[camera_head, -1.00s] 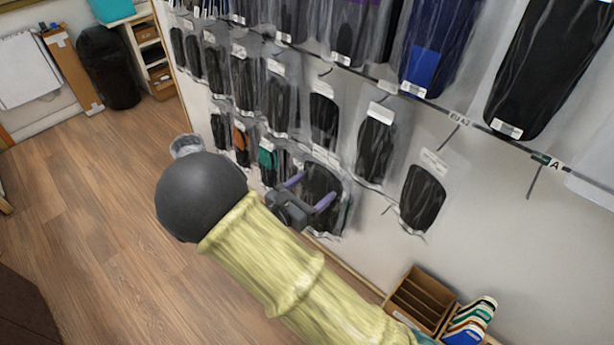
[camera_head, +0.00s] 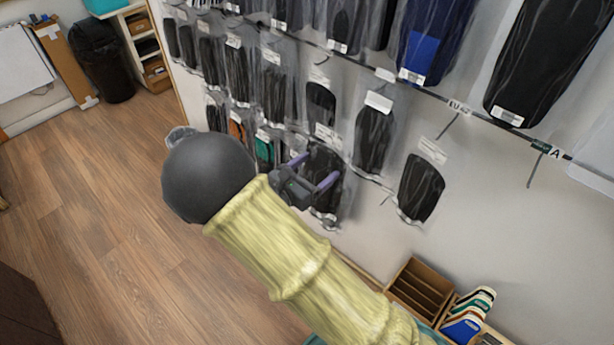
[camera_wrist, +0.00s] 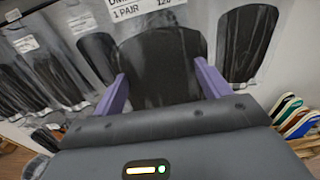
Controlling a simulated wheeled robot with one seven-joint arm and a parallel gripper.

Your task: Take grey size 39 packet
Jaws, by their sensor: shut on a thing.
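My gripper (camera_head: 312,180) is at the lower row of the wall display, its two purple fingers on either side of a clear packet (camera_head: 323,165) with a dark grey insole pair inside. In the wrist view the packet (camera_wrist: 160,65) stands between the fingers (camera_wrist: 162,88), and both press on its sides. A white label at its top reads "1 PAIR"; no size 39 can be read. My gripper is shut on this packet. The packet's lower end is partly hidden by my gripper in the wrist view.
Neighbouring dark packets hang close by, one to the right (camera_head: 421,188) and one above (camera_head: 373,140). An orange one (camera_head: 237,132) and a green one (camera_head: 264,152) hang left. A wooden box (camera_head: 420,287) and coloured insoles (camera_head: 468,315) stand below right. The floor (camera_head: 100,220) at left is open.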

